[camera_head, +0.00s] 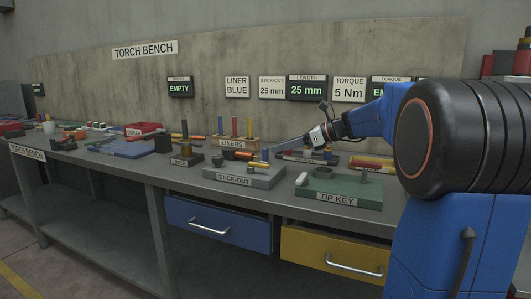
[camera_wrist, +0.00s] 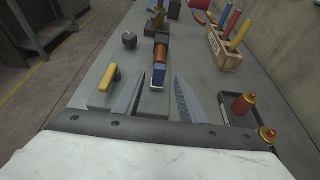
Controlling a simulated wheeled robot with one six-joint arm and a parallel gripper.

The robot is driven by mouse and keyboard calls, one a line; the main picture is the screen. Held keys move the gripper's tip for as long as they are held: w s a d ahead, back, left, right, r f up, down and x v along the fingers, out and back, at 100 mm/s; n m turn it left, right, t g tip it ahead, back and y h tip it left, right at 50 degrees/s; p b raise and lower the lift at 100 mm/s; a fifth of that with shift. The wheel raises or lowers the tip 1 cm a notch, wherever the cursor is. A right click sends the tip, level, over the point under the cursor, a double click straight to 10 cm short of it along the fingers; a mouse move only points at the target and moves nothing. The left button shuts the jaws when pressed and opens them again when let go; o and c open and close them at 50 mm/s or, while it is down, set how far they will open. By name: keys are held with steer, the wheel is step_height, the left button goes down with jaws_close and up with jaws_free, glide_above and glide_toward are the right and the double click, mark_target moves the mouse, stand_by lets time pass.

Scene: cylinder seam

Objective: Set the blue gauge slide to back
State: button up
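The grey STICK-OUT block (camera_head: 244,176) sits near the bench's front edge. A small blue piece, seemingly the gauge slide (camera_head: 265,155), stands toward its right end. In the wrist view a blue piece (camera_wrist: 158,77) lies at the near end of an orange cylinder, just beyond the fingertips and between their lines. My gripper (camera_head: 276,149) reaches in from the right, above the block's right side. In the wrist view my gripper (camera_wrist: 167,80) is open, with a clear gap between its fingers. I cannot tell whether either finger touches the blue piece.
The wooden LINERS rack (camera_head: 235,142) stands behind the block. The green TIP KEY block (camera_head: 338,192) is to the right.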

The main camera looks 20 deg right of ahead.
mark_target(268, 150)
steer(key=x, duration=0.7)
steer(key=shift+w+a, duration=0.1)
